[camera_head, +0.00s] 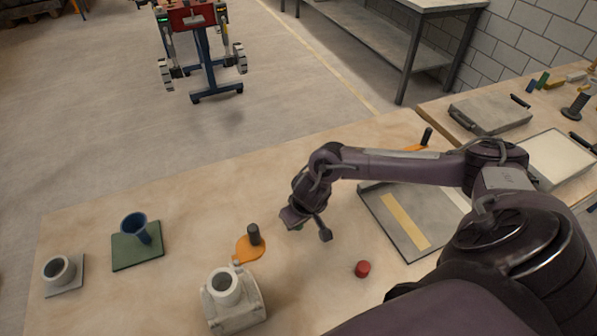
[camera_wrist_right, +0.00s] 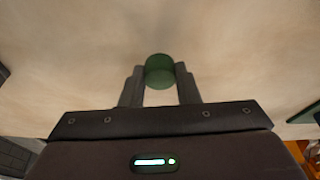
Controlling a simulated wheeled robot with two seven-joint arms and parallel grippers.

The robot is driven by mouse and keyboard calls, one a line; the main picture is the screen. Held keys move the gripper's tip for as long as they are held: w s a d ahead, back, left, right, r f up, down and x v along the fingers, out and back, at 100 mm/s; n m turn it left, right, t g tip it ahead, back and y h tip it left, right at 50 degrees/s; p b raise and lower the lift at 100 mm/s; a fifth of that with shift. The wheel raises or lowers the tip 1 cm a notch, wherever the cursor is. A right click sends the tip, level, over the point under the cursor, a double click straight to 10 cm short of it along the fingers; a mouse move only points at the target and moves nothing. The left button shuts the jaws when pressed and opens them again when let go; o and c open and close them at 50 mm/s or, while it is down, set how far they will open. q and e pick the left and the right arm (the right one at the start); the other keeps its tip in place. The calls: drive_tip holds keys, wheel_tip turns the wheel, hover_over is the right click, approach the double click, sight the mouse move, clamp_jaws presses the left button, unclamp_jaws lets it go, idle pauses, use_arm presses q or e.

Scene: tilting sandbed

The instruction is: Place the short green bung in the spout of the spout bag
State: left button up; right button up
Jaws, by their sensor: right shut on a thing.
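My right gripper (camera_head: 308,231) is over the table, to the right of the spout bag. It is shut on the short green bung (camera_wrist_right: 160,71), which shows between the two fingers in the right wrist view. In the head view only a little of the green bung (camera_head: 299,227) shows below the gripper. What looks like the spout bag (camera_head: 236,315) is a pale grey lump at the front of the table. Its round spout (camera_head: 226,283) points up and looks open. The bung is apart from the spout. My left gripper is not in view.
An orange paddle (camera_head: 248,251) with a dark upright handle lies between gripper and bag. A red bung (camera_head: 362,268) stands at right. A blue cup (camera_head: 134,226) on a green base and a grey ring (camera_head: 59,270) on a plate are at left. A grey tray (camera_head: 405,240) lies under my arm.

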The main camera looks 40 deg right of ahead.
drive_tip(key=shift+f, duration=0.9)
drive_tip(key=shift+f, duration=0.1)
drive_tip(key=o, duration=1)
